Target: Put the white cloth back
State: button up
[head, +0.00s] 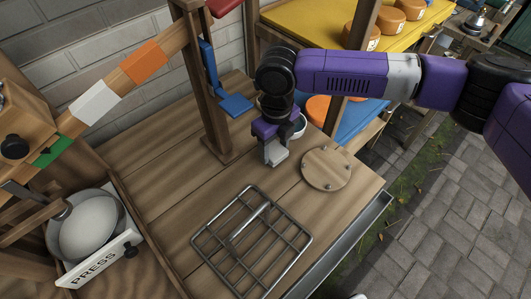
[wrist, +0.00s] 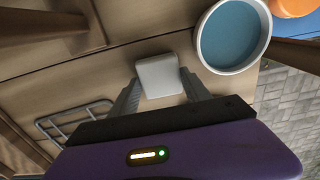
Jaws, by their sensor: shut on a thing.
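My gripper (head: 274,151) is over the wooden counter, pointing down, near the foot of the wooden post. It is shut on a small white, folded-looking piece, which I take to be the white cloth (wrist: 160,76). The cloth sits between the two fingertips in the wrist view, and its lower end shows below the fingers in the head view (head: 276,158). I cannot tell whether it touches the counter. A slanted beam at the left carries an orange patch (head: 144,61), a white patch (head: 96,102) and a green patch (head: 53,150).
A white-rimmed bowl with blue inside (wrist: 233,34) stands close beside my gripper. A round wooden board (head: 326,169) lies to its right, a wire rack (head: 228,257) in front. The wooden post (head: 205,90) and a blue bracket (head: 212,75) stand to its left. Counter left of the rack is clear.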

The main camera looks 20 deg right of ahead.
aim_at(275, 151)
jog(key=o, duration=1.2)
jog(key=shift+f, duration=0.1)
notch_tip(275, 151, up, 12)
jog(key=shift+r+b, duration=0.2)
jog(key=shift+b, duration=0.2)
